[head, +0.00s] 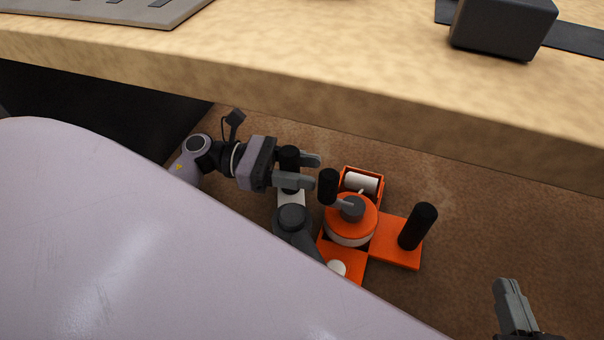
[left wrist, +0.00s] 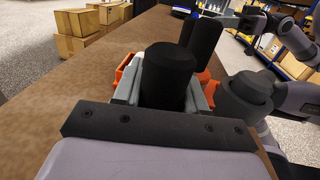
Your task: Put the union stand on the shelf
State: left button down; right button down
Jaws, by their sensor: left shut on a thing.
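The orange stand (head: 398,254), which I take for the union stand, shows beyond my lavender body in the head view. It has upright black posts, a round orange-and-white part in its middle and a white roller. My left gripper (head: 302,171) is at its left side, shut on a black post. In the left wrist view this black post (left wrist: 167,75) stands between the fingers, with orange parts (left wrist: 126,72) behind. Whether the stand rests on the brown surface or is lifted is unclear. My right gripper (head: 514,306) shows partly at the lower right, apart from the stand.
A thick pale wooden board (head: 330,65), perhaps the shelf, crosses the top above the brown surface (head: 460,200). It bears a grey tray (head: 130,8) and a black box (head: 502,27). Between them the board is clear. Cardboard boxes (left wrist: 75,45) stand off to the left in the wrist view.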

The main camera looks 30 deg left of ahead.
pick_arm(q)
jog(key=shift+f, duration=0.2)
pick_arm(e)
jog(key=shift+d, duration=0.1)
pick_arm(q)
jog(key=shift+f, duration=0.1)
jog(key=shift+f, duration=0.1)
jog(key=c, duration=0.6)
grip_release()
jog(key=shift+s+a, duration=0.1)
jog(key=shift+a, duration=0.1)
jog(key=p+v, duration=0.1)
jog(key=v, duration=0.5)
jog(key=shift+s+a, duration=0.1)
jog(key=shift+a, duration=0.1)
jog(key=shift+s+a, duration=0.1)
jog(key=shift+a, duration=0.2)
pick_arm(e)
jog(key=shift+w+a+f, duration=0.1)
jog(key=shift+a, duration=0.2)
jog(key=shift+w, duration=0.1)
